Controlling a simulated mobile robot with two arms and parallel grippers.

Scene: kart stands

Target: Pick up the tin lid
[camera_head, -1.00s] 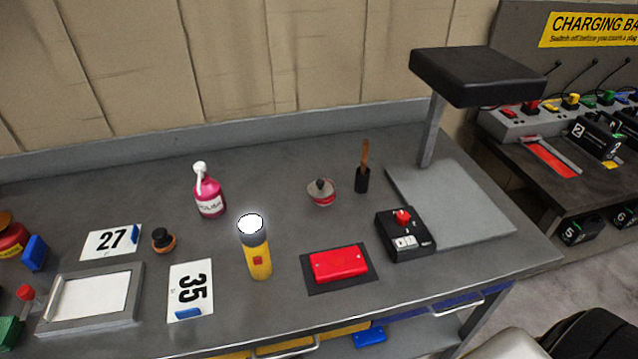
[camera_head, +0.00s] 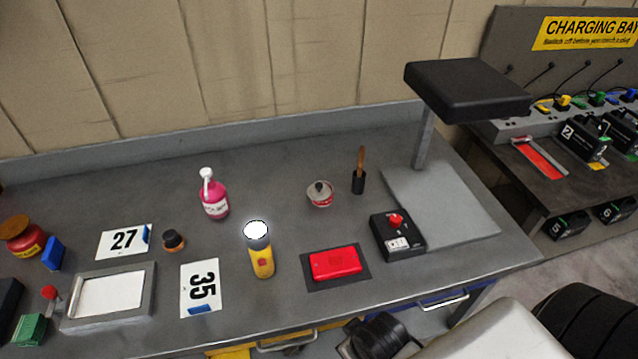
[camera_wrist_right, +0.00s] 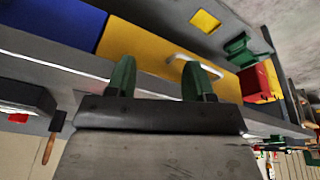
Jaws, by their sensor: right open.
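A small round tin (camera_head: 320,198) with a red and white side stands on the grey bench, right of the middle in the head view. Its grey tin lid (camera_head: 319,187) with a dark knob appears to sit on top. My right gripper (camera_wrist_right: 160,80) shows in the right wrist view with two green fingers apart and nothing between them. It is by the bench's yellow drawer front, away from the tin. A dark part of my right arm shows at the bottom of the head view. My left gripper is not in view.
A black-topped stand (camera_head: 470,88) overhangs the right side.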

